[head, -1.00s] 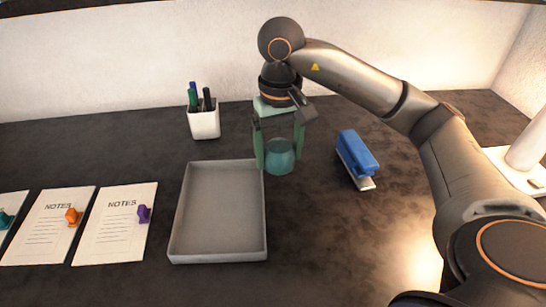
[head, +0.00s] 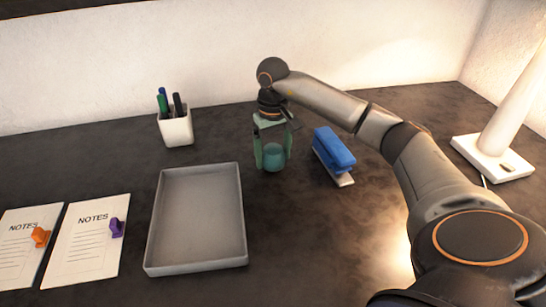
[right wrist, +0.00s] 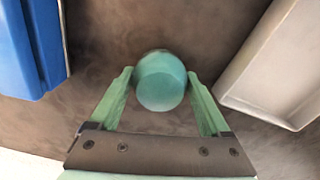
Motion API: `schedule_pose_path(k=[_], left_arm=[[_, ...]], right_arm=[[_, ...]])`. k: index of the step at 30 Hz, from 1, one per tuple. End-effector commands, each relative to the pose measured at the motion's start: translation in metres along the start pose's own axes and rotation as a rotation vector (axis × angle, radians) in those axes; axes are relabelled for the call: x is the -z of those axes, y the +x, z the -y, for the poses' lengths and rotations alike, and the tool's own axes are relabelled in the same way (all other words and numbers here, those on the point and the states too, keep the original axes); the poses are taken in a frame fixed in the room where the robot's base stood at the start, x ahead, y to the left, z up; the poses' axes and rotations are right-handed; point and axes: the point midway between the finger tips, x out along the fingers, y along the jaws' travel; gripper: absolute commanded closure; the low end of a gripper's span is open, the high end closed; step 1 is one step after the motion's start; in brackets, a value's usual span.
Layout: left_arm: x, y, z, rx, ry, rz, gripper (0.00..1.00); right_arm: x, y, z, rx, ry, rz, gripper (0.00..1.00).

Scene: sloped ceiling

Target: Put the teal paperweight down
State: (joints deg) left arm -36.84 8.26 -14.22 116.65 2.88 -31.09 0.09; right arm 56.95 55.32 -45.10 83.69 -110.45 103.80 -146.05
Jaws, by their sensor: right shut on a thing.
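The teal paperweight (head: 274,157) is a small rounded piece between the green fingers of my right gripper (head: 273,160). In the right wrist view the paperweight (right wrist: 161,82) sits between the fingertips of the gripper (right wrist: 160,76), which is shut on it. The gripper points down at the dark desk, between the grey tray and the blue stapler. The paperweight is close to the desk surface; I cannot tell whether it touches it. My left gripper is not in view.
The grey tray (head: 240,222) lies left of the paperweight, the blue stapler (head: 333,150) right of it. A pen cup (head: 175,128) stands back left. Notes sheets (head: 85,245) with orange and purple pieces lie front left. A white lamp base (head: 490,160) is at right. Desk in front is clear.

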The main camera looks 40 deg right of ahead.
Motion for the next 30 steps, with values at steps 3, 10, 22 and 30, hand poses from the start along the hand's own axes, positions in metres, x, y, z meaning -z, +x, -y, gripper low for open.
schedule_pose_path(k=[3, 10, 22, 30], left_arm=[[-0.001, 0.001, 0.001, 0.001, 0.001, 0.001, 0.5], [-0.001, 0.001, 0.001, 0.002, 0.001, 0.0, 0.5], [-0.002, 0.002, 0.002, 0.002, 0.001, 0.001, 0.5], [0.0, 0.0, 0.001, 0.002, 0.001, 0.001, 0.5]], right_arm=[[0.0, 0.013, 0.0, 0.001, -0.001, -0.001, 1.0], [0.0, 0.013, 0.0, 0.001, 0.0, -0.003, 1.0], [0.0, 0.016, 0.0, 0.0, 0.0, -0.001, 0.0], [0.0, 0.006, 0.0, 0.0, 0.0, -0.003, 0.0]])
